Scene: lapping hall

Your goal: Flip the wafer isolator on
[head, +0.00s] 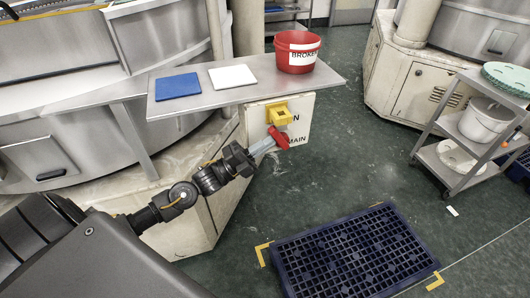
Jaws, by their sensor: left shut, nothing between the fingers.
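The wafer isolator (301,112) is a cream box on the machine's side, below the steel shelf. Part of its lettering shows, ending in "N" above and "MAIN" below. A yellow mount (279,114) sits on its front, and a red lever handle (280,138) slants down and to the right below it. My left gripper (270,144) is shut and empty, with its tips at the red handle's lower left side. They look to touch it, but I cannot tell for sure. The gripper hides part of the box's lower front. My right gripper is not in view.
The steel shelf (210,101) juts out above the isolator. It bears a blue pad (178,86), a white pad (232,76) and a red bucket (296,52) with a label. A dark blue grated mat (345,255) lies on the floor. A cart (450,170) stands at right.

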